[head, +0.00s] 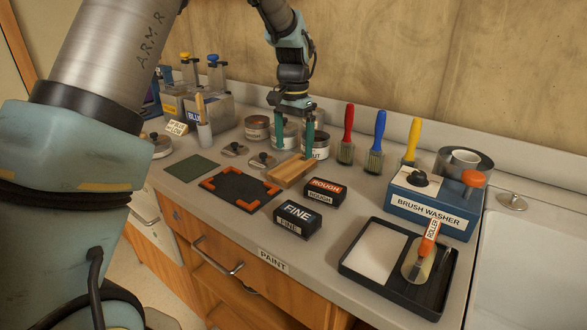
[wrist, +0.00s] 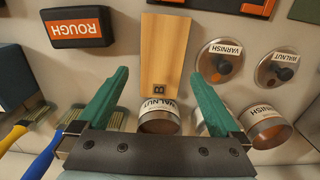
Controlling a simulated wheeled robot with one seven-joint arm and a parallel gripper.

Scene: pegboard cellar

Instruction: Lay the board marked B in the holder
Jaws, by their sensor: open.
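The wooden board marked B (head: 290,172) lies on the grey counter, just right of the holder. In the wrist view the board (wrist: 165,50) points away from me, with its B label at the near end by a walnut can. The holder is a black plate with orange corners (head: 240,189); it looks empty. A strip of it shows at the top of the wrist view (wrist: 238,6). My gripper (head: 296,151) is open and empty above the near-wall end of the board. In the wrist view its green fingers (wrist: 158,76) stand apart on either side of the board.
ROUGH (head: 325,188) and FINE (head: 297,219) blocks sit right of the board. Paint cans (head: 284,134) stand close behind it. Brushes (head: 346,145), a brush washer (head: 430,203) and a roller tray (head: 375,252) are farther right. A green mat (head: 191,167) lies left.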

